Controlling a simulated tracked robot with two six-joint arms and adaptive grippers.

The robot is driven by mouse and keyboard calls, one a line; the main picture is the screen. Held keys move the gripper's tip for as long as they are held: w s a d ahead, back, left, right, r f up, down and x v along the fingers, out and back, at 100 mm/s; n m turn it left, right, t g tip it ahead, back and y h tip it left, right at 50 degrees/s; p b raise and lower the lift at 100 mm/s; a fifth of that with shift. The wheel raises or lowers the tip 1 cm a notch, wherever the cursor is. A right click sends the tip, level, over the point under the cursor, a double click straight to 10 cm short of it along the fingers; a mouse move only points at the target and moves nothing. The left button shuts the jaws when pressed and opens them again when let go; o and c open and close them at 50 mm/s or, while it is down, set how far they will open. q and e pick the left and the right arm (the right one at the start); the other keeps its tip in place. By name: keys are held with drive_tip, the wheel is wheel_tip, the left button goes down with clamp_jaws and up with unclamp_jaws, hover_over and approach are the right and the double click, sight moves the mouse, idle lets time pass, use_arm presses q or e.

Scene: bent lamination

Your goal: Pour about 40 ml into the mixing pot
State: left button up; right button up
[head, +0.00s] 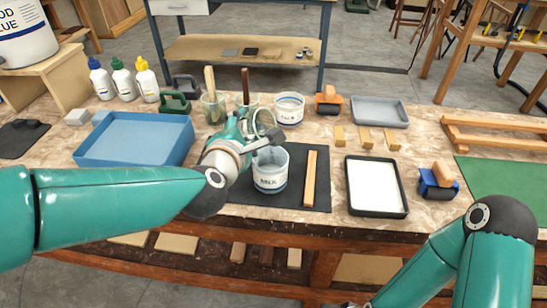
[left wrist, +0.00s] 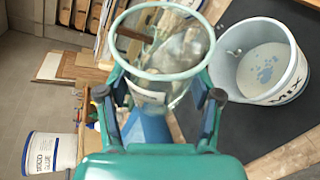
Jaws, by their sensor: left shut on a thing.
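The mixing pot (head: 270,178), a pale cup marked MIX, stands upright on a dark mat (head: 240,192). In the left wrist view the mixing pot (left wrist: 283,78) shows a pale inside with blue-grey patches at the bottom. My left gripper (head: 262,142) is just above and behind the pot's rim. In the left wrist view my left gripper (left wrist: 160,98) is shut on a clear measuring jug (left wrist: 166,42), its rim beside the pot. Whether the jug holds liquid I cannot tell.
A wooden stick (head: 310,178) lies on the mat right of the pot. A white-filled black tray (head: 376,186) is farther right, a blue tray (head: 135,139) left. Behind stand jars with brushes (head: 214,108) and a labelled white tub (head: 289,108).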

use_arm(q)
drive_tip(key=shift+f, duration=0.15)
drive_tip(key=shift+m, duration=0.3)
drive_tip(key=shift+w+a+y, duration=0.1)
drive_tip(key=shift+y, duration=0.2)
drive_tip(key=shift+w+a, duration=0.1)
drive_tip(key=shift+w, duration=0.05)
drive_tip(key=shift+r+m, duration=0.3)
drive_tip(key=shift+r, duration=0.05)
idle(0.3)
drive_tip(key=shift+t, duration=0.3)
drive_tip(key=shift+w+a+r+m, duration=0.1)
drive_tip(key=shift+w+a+m, duration=0.1)
drive_tip(key=shift+a+m, duration=0.15)
